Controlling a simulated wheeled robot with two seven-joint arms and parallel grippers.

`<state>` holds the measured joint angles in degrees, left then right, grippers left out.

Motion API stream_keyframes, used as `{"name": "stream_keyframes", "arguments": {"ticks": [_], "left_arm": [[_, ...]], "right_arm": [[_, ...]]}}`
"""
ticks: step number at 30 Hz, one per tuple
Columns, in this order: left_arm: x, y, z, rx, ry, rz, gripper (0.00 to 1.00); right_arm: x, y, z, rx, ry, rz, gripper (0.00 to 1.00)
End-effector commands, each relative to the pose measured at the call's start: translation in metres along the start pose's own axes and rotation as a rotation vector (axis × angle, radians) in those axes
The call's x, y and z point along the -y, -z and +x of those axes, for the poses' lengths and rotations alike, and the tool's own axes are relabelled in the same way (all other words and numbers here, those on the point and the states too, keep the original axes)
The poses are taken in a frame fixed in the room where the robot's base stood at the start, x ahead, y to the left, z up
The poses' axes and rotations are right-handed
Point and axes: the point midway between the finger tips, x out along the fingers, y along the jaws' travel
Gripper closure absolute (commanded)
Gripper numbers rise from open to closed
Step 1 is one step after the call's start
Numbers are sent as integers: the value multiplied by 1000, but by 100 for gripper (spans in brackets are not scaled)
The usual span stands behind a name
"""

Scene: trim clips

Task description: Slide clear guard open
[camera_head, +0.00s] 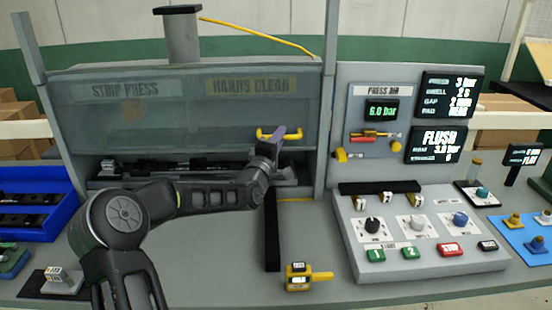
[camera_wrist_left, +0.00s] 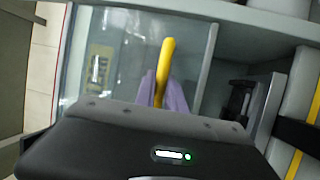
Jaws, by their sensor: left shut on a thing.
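The clear guard (camera_head: 190,116) is a see-through panel across the front of the strip press. Its lower edge hangs above the press bed, leaving an open gap with dark parts visible below. A yellow handle (camera_head: 268,135) sits at its lower right; it also shows in the left wrist view (camera_wrist_left: 167,52). My left gripper (camera_head: 279,142) is at the handle, and in the left wrist view its purple fingers (camera_wrist_left: 162,92) are shut on it from both sides. My left forearm crosses in front of the press bed. My right gripper is not in view.
A control box (camera_head: 425,262) with knobs and buttons stands to the right, below the press air panel (camera_head: 377,90). A yellow gauge (camera_head: 298,277) lies at the front of the bench. A blue tray (camera_head: 35,232) is at the left.

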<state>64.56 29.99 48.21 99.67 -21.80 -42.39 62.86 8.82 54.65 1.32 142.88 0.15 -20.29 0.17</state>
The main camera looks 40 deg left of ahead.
Motion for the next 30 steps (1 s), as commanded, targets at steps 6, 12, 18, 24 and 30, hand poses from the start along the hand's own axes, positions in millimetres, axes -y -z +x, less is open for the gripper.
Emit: {"name": "stream_keyframes", "arguments": {"ticks": [6, 12, 18, 24, 30], "left_arm": [[-54, 4, 9, -1, -7, 3, 100], [-73, 6, 12, -2, -5, 2, 100], [-74, 6, 12, -1, -4, 1, 100], [-74, 6, 12, -1, -3, 1, 82], [-73, 6, 12, -1, -2, 1, 66]], "right_arm": [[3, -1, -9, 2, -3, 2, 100], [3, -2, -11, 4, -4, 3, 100], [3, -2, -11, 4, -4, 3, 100], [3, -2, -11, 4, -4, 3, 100], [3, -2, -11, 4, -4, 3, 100]]}}
